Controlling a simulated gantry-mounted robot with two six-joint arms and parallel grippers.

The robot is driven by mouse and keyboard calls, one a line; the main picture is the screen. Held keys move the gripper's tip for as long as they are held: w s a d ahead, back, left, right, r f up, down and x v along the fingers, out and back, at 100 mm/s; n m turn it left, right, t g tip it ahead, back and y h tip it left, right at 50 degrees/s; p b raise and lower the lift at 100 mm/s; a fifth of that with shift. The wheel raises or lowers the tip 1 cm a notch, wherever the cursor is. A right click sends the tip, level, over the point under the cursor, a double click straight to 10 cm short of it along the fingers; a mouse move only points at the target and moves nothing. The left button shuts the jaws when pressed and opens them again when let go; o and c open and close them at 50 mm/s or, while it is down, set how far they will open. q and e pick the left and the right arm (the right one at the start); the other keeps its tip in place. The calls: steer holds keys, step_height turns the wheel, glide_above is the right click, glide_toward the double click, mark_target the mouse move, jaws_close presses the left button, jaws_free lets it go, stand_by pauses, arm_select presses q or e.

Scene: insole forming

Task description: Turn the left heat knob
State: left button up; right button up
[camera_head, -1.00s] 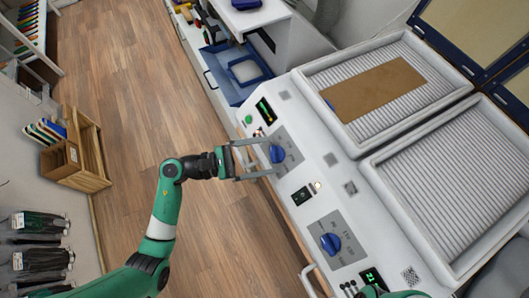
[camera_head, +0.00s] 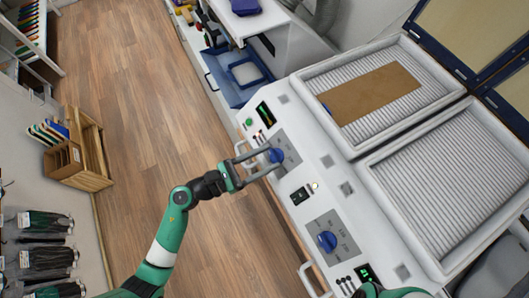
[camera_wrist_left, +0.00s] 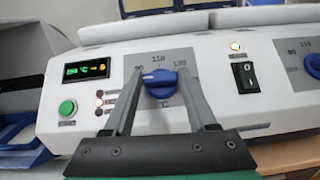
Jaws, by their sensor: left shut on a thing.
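The left heat knob (camera_head: 276,155) is a blue dial on a grey scale plate on the white machine's front panel. In the head view it is the upper of two blue knobs. My left gripper (camera_head: 273,157) is shut on it, with one grey finger on each side. My right gripper is not in view; only a bit of green at the bottom edge shows.
The second blue knob (camera_head: 327,241) is lower on the same panel, past a black rocker switch (camera_head: 300,196). A green button (camera_wrist_left: 68,108) and a lit display (camera_wrist_left: 86,69) are left of the held knob. A brown sheet (camera_head: 370,92) lies on the far ribbed tray.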

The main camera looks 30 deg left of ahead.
arm_select(q)
steer(key=shift+n+y, duration=0.3)
steer(key=shift+n, duration=0.1)
steer(key=o, duration=1.4)
steer(key=shift+s, duration=0.15)
steer(key=b+v, duration=0.1)
steer(key=v, duration=1)
steer(key=shift+s+f, duration=0.2)
